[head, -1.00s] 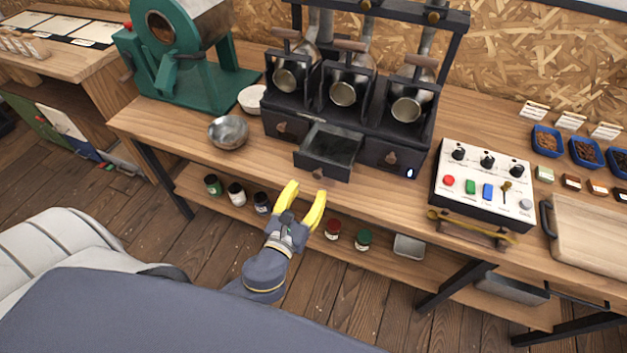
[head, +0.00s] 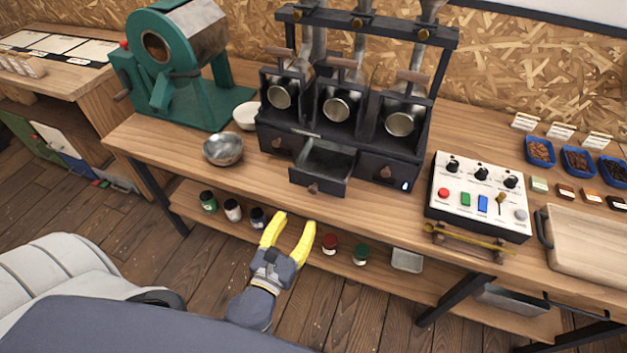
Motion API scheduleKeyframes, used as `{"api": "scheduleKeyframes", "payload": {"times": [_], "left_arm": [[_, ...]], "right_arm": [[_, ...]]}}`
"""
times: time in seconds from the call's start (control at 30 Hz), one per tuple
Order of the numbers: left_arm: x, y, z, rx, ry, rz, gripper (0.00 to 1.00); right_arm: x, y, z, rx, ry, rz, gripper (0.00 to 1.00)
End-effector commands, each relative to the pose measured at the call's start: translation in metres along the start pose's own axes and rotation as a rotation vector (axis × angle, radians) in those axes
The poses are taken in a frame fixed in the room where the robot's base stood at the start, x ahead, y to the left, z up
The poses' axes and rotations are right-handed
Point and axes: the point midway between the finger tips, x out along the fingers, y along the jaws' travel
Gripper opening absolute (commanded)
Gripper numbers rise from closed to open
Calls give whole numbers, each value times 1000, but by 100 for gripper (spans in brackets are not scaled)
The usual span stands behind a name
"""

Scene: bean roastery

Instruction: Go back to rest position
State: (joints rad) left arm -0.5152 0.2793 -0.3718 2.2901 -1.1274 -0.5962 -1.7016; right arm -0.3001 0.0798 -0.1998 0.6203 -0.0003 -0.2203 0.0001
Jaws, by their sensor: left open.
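My left gripper (head: 288,230) has yellow fingers, spread apart with nothing between them. It is in front of the workbench (head: 210,178), below the bench's front edge in the picture and over the lower shelf. The black sample roaster (head: 345,125) stands on the bench with three metal drums. Its middle drawer (head: 322,166) is pulled out and looks empty; my gripper is apart from it. My right gripper is not in the picture.
A metal bowl (head: 223,149) and a white bowl (head: 247,115) stand left of the roaster, near a green machine (head: 190,95). A control box (head: 478,197) and a wooden tray (head: 590,240) are at the right. Several jars (head: 232,210) stand on the lower shelf.

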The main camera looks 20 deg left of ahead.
Motion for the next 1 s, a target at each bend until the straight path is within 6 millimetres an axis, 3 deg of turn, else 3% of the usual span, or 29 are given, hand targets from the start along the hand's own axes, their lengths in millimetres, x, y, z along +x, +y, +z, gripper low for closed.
{"api": "scheduleKeyframes", "payload": {"times": [0.27,0.37,0.47,0.67,0.87,1.0], "left_arm": [[0,-3,-1,-150,4,-14,46],[0,-8,-19,-309,48,-29,46],[-1,-12,-62,-493,141,-28,46],[-15,-10,-172,-860,355,64,46],[-50,4,-295,-1243,554,287,46],[-87,19,-375,-1496,644,513,46]], "right_arm": [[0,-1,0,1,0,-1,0],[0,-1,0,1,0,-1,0],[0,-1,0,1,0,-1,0],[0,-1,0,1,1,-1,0],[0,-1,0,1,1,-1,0],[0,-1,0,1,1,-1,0]]}}
